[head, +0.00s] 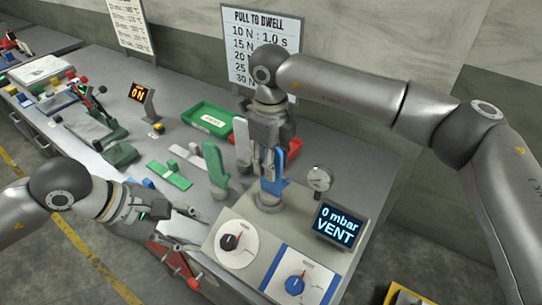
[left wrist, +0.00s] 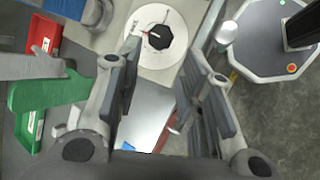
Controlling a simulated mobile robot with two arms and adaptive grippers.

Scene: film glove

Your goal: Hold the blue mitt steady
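The blue mitt (head: 279,181) stands upright on a grey round base (head: 268,200) at the back of the test box in the head view. My right gripper (head: 264,172) points down at the mitt and covers part of it; whether its fingers close on the mitt is hidden. A blue piece at the top left of the left wrist view (left wrist: 58,6) may be the mitt's lower part. My left gripper (head: 199,231) is low at the box's front left, away from the mitt. Its fingers are spread and empty in the left wrist view (left wrist: 160,85).
The test box (head: 225,215) carries a white-plate dial (head: 237,256), a blue-plate dial (head: 296,286), a gauge (head: 319,178) and a display (head: 339,226) reading "0 mbar VENT". Green (head: 215,165) and grey (head: 243,145) mitts stand left of the blue one. Green (head: 207,118) and red (head: 290,143) trays lie behind.

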